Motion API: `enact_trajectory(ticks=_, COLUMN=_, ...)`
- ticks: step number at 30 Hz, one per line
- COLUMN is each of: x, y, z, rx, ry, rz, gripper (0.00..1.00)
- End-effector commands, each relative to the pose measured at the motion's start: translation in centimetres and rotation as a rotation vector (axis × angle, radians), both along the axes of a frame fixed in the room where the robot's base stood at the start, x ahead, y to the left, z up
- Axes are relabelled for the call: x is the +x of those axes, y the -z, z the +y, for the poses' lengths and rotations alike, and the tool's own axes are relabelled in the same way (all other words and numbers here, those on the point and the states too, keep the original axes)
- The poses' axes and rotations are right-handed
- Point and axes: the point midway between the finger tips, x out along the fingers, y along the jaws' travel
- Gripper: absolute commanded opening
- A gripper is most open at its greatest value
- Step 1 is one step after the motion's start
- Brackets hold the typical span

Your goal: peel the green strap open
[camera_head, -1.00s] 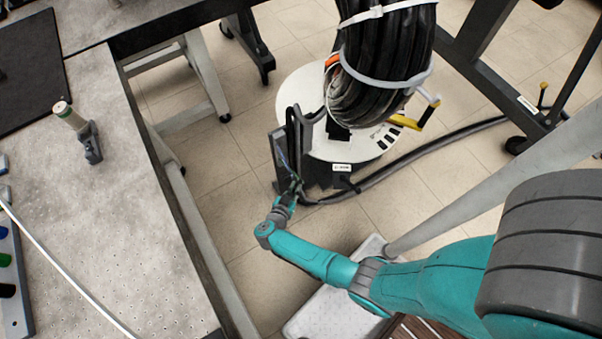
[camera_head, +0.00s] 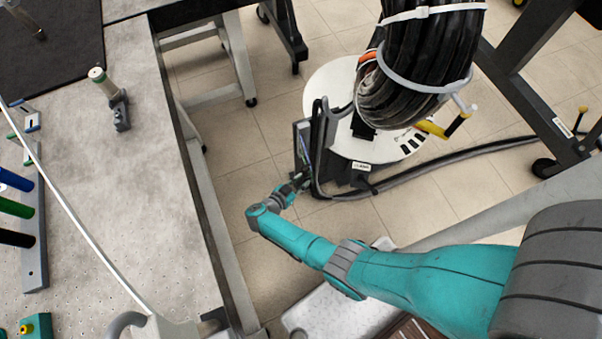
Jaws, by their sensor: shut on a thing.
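My gripper (camera_head: 301,180) is at the end of my teal arm, low in front of the dark upright holder (camera_head: 318,138) on the floor stand. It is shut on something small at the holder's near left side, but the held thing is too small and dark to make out. I cannot pick out a green strap with certainty there; the jaws and holder may hide it. A black cable bundle (camera_head: 410,60) hangs above the stand with light ties around it. A thick cable (camera_head: 455,163) runs from the stand to the right.
A round white base plate (camera_head: 325,90) lies behind the holder. A grey workbench (camera_head: 150,200) fills the left, bearing a rack with blue, green (camera_head: 14,207) and black cylinders. A dark wheeled frame (camera_head: 530,100) stands at right. Tiled floor between bench and stand is clear.

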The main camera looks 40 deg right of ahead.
Motion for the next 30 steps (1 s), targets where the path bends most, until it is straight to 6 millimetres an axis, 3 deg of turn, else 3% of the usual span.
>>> enact_trajectory(ticks=1, x=1.58, y=-0.69, z=0.34, rx=0.01, ry=-0.017, rz=-0.027, gripper=0.0)
enact_trajectory(ticks=4, x=1.59, y=-0.7, z=0.33, rx=0.01, ry=-0.017, rz=-0.027, gripper=0.0)
enact_trajectory(ticks=5, x=1.59, y=-0.7, z=0.33, rx=0.011, ry=-0.016, rz=-0.028, gripper=0.32)
enact_trajectory(ticks=6, x=1.58, y=-0.68, z=0.32, rx=0.01, ry=-0.017, rz=-0.027, gripper=0.36)
enact_trajectory(ticks=30, x=1.15, y=-0.78, z=0.91, rx=0.007, ry=-0.017, rz=-0.02, gripper=0.36)
